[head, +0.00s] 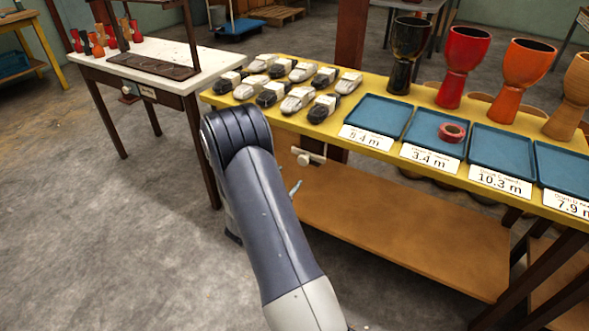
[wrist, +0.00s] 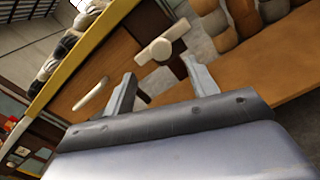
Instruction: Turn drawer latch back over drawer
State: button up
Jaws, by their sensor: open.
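The drawer latch (wrist: 162,44) is a cream bar with a round hub, seen ahead of my fingertips in the wrist view. A cream latch-like piece (head: 308,158) also shows under the yellow table's front edge in the head view. The brown drawer front (wrist: 112,68) carries a separate pale bar handle (wrist: 94,97), left of my fingers. My gripper (wrist: 158,67) is open and empty, its fingers on either side of the line to the latch. I see no contact with the latch. In the head view my arm hides most of the gripper and part of the drawer.
A wooden lower shelf (head: 410,225) lies beneath. A white table (head: 155,58) stands at left. The floor between is clear.

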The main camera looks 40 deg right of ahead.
aim_at(302, 162)
jog(key=shift+v, duration=1.3)
jog(key=shift+d, duration=0.15)
jog(key=x, duration=1)
jog(key=shift+w+d+r, duration=0.1)
jog(key=shift+w+d, duration=0.1)
jog(key=shift+d, duration=0.15)
jog(key=shift+a+n+p, duration=0.1)
jog(key=shift+n+p, duration=0.3)
jog(key=shift+n, duration=0.1)
jog(key=shift+f+b, duration=0.25)
jog(key=shift+b, duration=0.2)
